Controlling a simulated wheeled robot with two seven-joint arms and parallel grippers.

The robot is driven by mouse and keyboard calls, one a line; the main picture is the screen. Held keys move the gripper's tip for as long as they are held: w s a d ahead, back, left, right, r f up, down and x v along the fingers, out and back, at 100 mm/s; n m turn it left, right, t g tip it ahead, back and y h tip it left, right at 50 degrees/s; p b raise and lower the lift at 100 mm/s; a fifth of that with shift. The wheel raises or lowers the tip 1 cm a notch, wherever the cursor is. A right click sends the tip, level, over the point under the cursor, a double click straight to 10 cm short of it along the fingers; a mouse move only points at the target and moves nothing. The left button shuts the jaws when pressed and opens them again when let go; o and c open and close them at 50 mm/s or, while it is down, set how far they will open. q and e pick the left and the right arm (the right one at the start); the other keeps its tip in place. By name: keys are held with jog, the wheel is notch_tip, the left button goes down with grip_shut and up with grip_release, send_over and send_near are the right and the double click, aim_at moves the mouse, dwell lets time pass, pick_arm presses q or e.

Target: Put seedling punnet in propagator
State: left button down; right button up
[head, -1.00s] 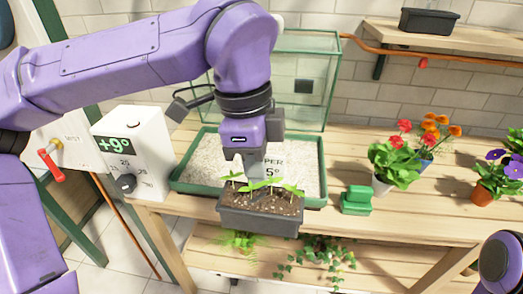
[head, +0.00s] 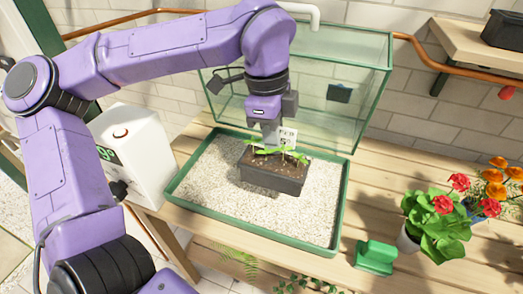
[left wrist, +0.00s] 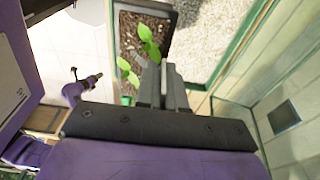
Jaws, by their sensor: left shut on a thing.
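The seedling punnet (head: 273,178) is a dark box of soil with several green seedlings. My left gripper (head: 271,138) is shut on its far edge, from above. The punnet is over the gravel inside the green-rimmed propagator tray (head: 254,234); I cannot tell whether it touches the gravel. The propagator's clear, green-framed cover (head: 335,60) stands open behind the tray. In the left wrist view, the left gripper's fingers (left wrist: 163,88) are close together beside the punnet (left wrist: 150,12), which is partly cut off. A white label shows behind the seedlings. My right gripper is out of view.
A white control box (head: 133,150) stands left of the tray. A small green block (head: 375,257) and potted flowers (head: 440,222) stand to the right on the wooden bench (head: 375,185). A dark planter (head: 506,30) sits on the upper right shelf.

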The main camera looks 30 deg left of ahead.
pick_arm(q)
jog(key=w+a+f, duration=0.1)
jog(key=f, duration=0.2)
jog(key=w+a+f, duration=0.1)
jog(key=a+f, duration=0.1)
jog(key=f, duration=0.1)
jog(key=w+a+f+p, duration=0.1)
jog(key=a+f, duration=0.1)
jog(key=f, duration=0.1)
jog(key=shift+a+f, duration=0.25)
jog(key=shift+f, duration=0.15)
jog(key=shift+d, duration=0.1)
jog(key=c, duration=1.2)
grip_release()
jog(key=shift+f, duration=0.1)
jog(key=shift+c, duration=0.2)
notch_tip(320, 180, up, 12)
jog(key=a, duration=0.1)
jog(key=shift+s+a, duration=0.2)
jog(key=shift+a, duration=0.05)
